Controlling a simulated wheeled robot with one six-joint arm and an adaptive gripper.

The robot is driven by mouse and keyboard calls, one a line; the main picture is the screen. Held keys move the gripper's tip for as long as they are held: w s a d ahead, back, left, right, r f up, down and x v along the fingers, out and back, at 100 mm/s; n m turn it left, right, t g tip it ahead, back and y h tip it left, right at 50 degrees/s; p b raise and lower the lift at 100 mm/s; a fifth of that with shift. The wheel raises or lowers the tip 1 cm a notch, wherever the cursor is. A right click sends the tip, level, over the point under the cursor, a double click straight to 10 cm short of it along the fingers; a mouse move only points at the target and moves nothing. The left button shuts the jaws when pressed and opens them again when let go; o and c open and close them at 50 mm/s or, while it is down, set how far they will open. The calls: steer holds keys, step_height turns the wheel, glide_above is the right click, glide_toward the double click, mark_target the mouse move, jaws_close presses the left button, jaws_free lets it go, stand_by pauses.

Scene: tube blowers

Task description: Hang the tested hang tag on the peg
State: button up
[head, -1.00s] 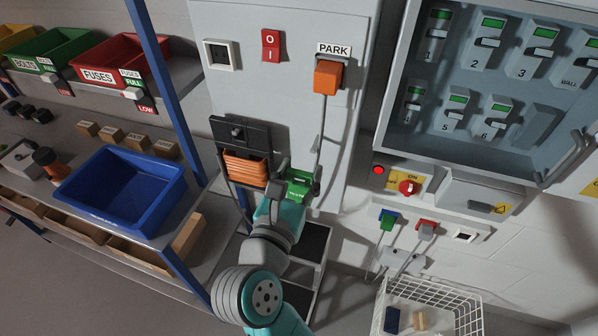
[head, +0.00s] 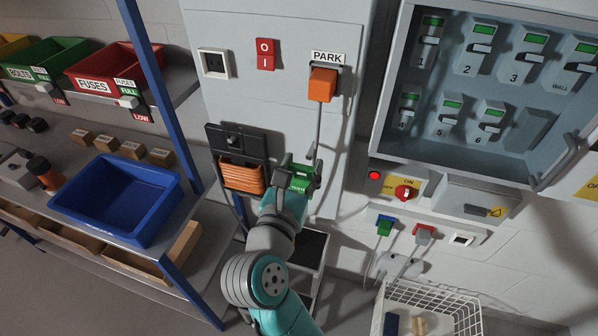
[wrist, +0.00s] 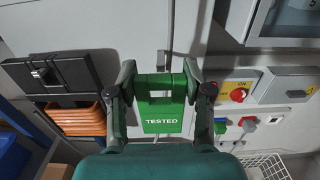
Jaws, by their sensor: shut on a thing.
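My gripper (wrist: 160,84) is shut on the green hang tag (wrist: 161,118), with a finger at each side of its upper part. The tag faces the wrist camera, reads "TESTED" and has a rectangular opening near its top. In the head view the tag (head: 303,179) is in front of the grey cabinet, partly hidden by my gripper. A grey bar with a crosspiece (wrist: 172,58) shows just above the tag in the wrist view. I cannot tell whether it is the peg or part of the cord, nor whether the tag touches it.
An orange plug (head: 322,84) under the PARK label has a cord hanging toward my gripper. A black bracket (head: 237,142) with an orange coil (head: 241,176) is to the left. An open breaker box (head: 400,140) and a red rotary switch (head: 404,193) are to the right.

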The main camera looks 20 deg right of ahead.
mark_target(315, 138)
steer(key=shift+x, duration=3.4)
steer(key=shift+w+d+f, duration=0.1)
steer(key=shift+w+f, duration=0.05)
steer(key=shift+f, duration=0.25)
steer(key=o, duration=1)
steer(key=v, duration=1.2)
steer(key=shift+d+f, duration=0.1)
